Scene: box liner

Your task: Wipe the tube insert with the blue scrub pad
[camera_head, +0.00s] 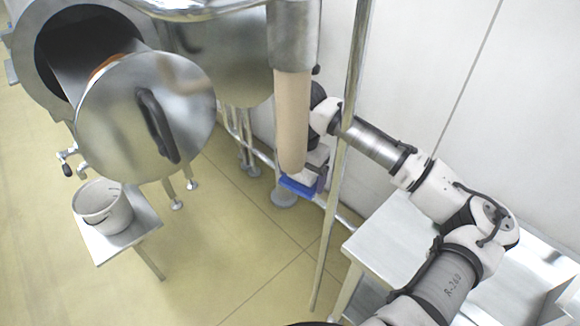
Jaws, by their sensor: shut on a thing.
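A beige tube (292,120), which looks like the tube insert, hangs down from a steel collar (293,40) and has a rounded lower end. The blue scrub pad (298,188) is at the tube's lower end, low and slightly to its right. My gripper (312,178) is shut on the pad, beside and partly behind the tube. The tube hides part of my gripper and wrist. I cannot tell whether the pad touches the tube.
A thin steel pole (341,150) stands just right of the tube, in front of my arm. A steel vessel with a round open door (110,125) is at left. A bucket (104,208) sits on a small stand. A steel table (395,240) is at right. Floor between is clear.

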